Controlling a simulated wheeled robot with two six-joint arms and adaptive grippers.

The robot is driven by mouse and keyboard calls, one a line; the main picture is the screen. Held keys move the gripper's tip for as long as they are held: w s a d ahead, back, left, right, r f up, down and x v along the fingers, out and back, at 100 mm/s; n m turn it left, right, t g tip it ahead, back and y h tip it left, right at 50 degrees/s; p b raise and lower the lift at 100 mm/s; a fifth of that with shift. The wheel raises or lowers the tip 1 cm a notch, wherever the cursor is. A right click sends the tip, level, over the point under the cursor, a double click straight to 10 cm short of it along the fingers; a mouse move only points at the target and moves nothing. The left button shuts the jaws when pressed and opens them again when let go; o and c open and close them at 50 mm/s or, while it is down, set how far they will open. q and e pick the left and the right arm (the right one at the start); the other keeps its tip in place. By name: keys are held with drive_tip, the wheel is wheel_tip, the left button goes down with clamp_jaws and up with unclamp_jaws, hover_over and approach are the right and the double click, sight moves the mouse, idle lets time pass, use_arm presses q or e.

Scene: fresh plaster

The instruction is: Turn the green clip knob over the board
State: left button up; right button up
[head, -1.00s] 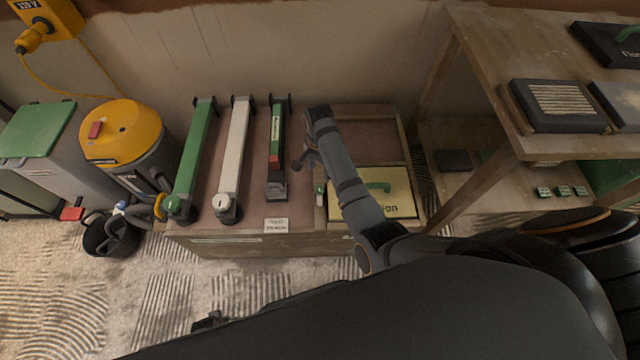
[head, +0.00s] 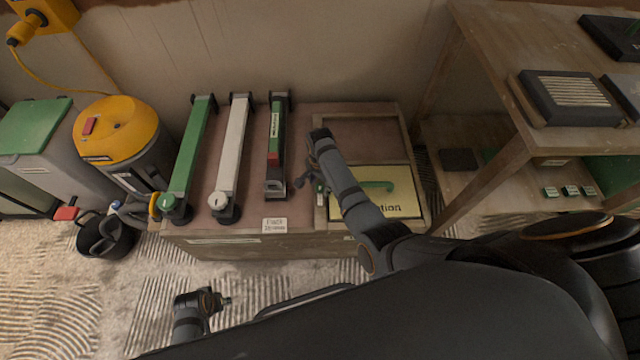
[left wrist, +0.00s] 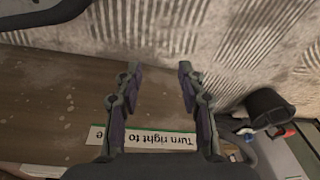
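The small green clip knob (head: 320,187) is at the board's left edge, partly hidden by my right gripper. My right gripper (head: 309,180) is right at the clip, above the frame's left rail; whether its fingers are open or touch the knob is too small to tell. My left gripper (head: 222,300) is low in front of the bench; in the left wrist view (left wrist: 159,68) its fingers are apart with nothing between them.
Green, white and green-red bars (head: 275,150) stand on the bench (head: 250,125) left of the frame. A shelf unit (head: 485,60) stands at the right. A yellow-topped vacuum (head: 118,130) and black bucket (head: 105,238) are at the left. Open floor lies in front.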

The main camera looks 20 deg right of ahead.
clamp_jaws()
use_arm(q)
drive_tip(key=shift+w+r, duration=0.1)
